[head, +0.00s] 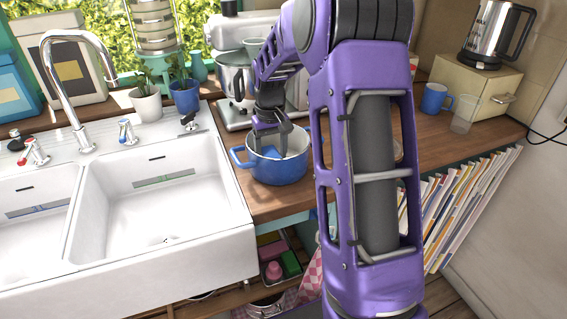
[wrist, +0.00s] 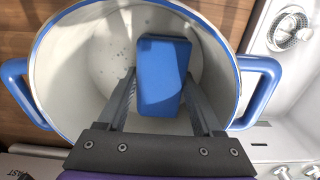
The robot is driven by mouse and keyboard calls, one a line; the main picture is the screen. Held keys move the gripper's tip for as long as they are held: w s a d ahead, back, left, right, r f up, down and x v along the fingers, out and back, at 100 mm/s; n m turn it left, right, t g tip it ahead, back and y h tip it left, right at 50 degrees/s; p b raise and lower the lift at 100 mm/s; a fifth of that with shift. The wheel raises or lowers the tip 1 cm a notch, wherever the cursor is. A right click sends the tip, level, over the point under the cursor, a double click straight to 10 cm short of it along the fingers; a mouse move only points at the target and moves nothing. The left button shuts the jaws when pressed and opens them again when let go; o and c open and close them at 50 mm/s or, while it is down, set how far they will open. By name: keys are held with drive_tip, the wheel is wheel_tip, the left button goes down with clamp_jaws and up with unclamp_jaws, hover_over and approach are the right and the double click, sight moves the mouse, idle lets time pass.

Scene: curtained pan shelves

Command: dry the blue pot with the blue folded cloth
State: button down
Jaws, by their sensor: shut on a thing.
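The blue pot (head: 268,168) stands upright on the wooden counter just right of the sink, white inside with a blue rim and two side handles. In the wrist view I look down into the pot (wrist: 62,80), and pale droplet-like spots show on its inner wall and floor. My gripper (head: 271,140) reaches down into the pot from above. Its fingers (wrist: 160,95) are shut on the blue folded cloth (wrist: 163,75), a small block held between them inside the pot. I cannot tell whether the cloth touches the pot's floor.
The white double sink (head: 160,215) with its tall tap (head: 75,75) lies left of the pot. A stand mixer (head: 236,75) stands behind. A blue mug (head: 436,98) and a clear glass (head: 466,114) stand at the right. My arm hides part of the counter.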

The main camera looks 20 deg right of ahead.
sight(298, 150)
drive_tip(key=d+p, duration=0.1)
drive_tip(key=d, duration=0.6)
drive_tip(key=shift+s+d+f, duration=0.1)
drive_tip(key=shift+d, duration=0.15)
drive_tip(key=shift+a+r, duration=0.2)
drive_tip(key=shift+a, duration=3.85)
drive_tip(key=shift+d, duration=0.4)
drive_tip(key=shift+d+f+p, duration=0.1)
drive_tip(key=shift+d+p, duration=0.25)
drive_tip(key=shift+d, duration=3.3)
drive_tip(key=shift+a, duration=4)
drive_tip(key=shift+d+f, duration=0.15)
drive_tip(key=shift+d, duration=3.85)
drive_tip(key=shift+a, duration=4.1)
drive_tip(key=shift+d+r, duration=0.15)
drive_tip(key=shift+d, duration=1.9)
drive_tip(key=shift+d+r, duration=0.1)
drive_tip(key=shift+d, duration=1.95)
drive_tip(key=shift+a, duration=4.05)
drive_tip(key=shift+d+f, duration=0.15)
drive_tip(key=shift+d, duration=3.9)
drive_tip(key=shift+a, duration=4)
